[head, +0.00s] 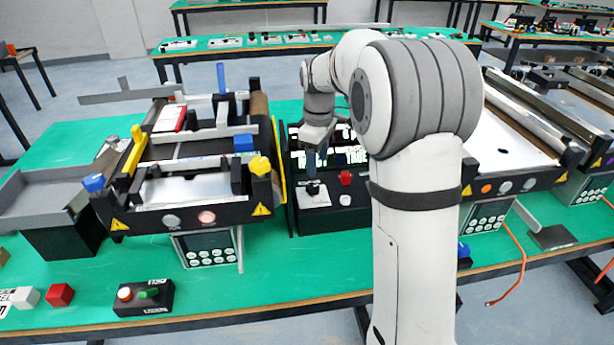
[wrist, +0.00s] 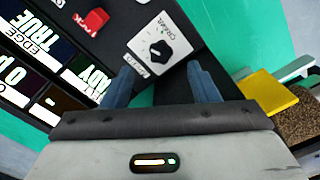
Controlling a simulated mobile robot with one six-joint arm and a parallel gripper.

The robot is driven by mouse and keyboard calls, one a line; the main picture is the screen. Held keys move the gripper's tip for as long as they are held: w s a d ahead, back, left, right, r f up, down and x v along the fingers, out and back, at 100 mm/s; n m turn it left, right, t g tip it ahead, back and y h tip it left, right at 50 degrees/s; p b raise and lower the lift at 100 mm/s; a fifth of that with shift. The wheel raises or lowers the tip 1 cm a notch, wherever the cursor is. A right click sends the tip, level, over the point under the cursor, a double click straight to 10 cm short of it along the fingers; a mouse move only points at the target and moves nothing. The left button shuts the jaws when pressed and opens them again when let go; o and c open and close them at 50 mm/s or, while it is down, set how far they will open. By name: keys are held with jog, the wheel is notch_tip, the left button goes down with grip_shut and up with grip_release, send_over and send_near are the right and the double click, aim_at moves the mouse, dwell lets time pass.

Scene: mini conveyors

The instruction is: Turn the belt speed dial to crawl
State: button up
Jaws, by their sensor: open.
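The belt speed dial is a black knob (wrist: 157,50) on a white plate (wrist: 173,26) marked "CRAWL" at one edge, with other small lettering near the opposite corner. In the head view the knob (head: 312,188) sits on the front of a black control box. My gripper (wrist: 164,85) is open, its two blue fingers apart and pointing toward the dial. The knob lies ahead of the gap between the fingertips, with nothing gripped. In the head view my gripper (head: 312,165) is just above the dial. Whether a finger touches the plate I cannot tell.
A red button (head: 346,177) sits right beside the dial; it also shows in the wrist view (wrist: 91,21). Lit display panels (wrist: 40,60) stand close by.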

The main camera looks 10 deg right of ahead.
aim_at(315, 187)
jog(key=shift+w+f, duration=0.25)
jog(key=f, duration=0.7)
jog(key=shift+s+a+f, duration=0.1)
jog(key=shift+a+f, duration=0.1)
jog(key=shift+f, duration=0.05)
jog(key=shift+c, duration=0.3)
